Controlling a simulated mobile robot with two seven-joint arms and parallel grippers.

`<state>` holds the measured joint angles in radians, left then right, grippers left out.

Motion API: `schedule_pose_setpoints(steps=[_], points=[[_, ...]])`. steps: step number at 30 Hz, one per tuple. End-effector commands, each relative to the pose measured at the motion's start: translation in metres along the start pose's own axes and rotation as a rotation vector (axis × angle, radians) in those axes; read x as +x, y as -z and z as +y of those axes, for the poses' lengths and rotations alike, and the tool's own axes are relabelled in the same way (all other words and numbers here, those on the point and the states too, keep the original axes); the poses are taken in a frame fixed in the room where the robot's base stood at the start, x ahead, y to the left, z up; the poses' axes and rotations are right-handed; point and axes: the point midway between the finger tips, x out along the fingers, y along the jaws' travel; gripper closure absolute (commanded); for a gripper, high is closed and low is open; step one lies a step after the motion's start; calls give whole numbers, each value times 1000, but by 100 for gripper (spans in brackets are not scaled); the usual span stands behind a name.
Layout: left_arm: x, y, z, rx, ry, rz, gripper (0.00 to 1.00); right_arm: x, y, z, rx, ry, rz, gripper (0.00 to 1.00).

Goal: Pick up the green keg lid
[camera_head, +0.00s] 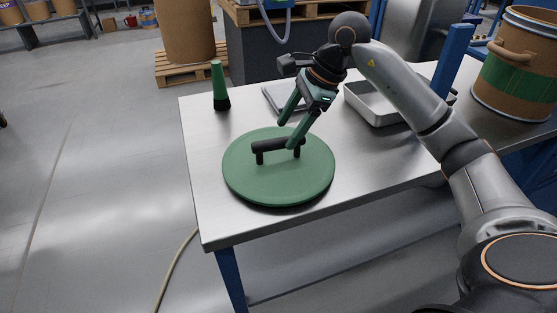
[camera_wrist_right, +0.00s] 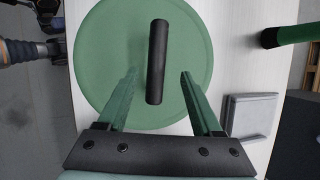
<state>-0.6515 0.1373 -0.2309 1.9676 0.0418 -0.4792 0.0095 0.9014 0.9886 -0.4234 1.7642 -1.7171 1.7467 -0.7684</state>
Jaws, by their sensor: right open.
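The green keg lid (camera_head: 285,183) is a flat round disc lying on the metal table, with a raised black bar handle (camera_head: 268,146) on top. It also shows in the right wrist view (camera_wrist_right: 104,62), with its handle (camera_wrist_right: 157,62) between the lines of my fingers. My right gripper (camera_head: 285,136) is open and reaches down over the handle from the upper right. In the right wrist view my right gripper (camera_wrist_right: 158,73) has one finger on each side of the handle's near end, with gaps to both. My left gripper is not in view.
A grey flat item (camera_head: 284,97) and a metal tray (camera_head: 372,103) lie behind the lid. A brown drum with a green band (camera_head: 517,75) stands at the right. The table front is clear.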

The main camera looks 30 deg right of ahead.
Motion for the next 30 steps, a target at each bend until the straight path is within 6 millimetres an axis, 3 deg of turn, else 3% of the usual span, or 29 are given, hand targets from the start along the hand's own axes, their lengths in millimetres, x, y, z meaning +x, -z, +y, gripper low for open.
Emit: schedule_pose_setpoints(steps=[9,18,30], points=[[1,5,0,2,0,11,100,44,-2,7,0,-3,-1,33],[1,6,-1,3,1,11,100,47,-2,6,0,0,0,34],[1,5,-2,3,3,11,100,47,-1,6,0,-1,0,79]])
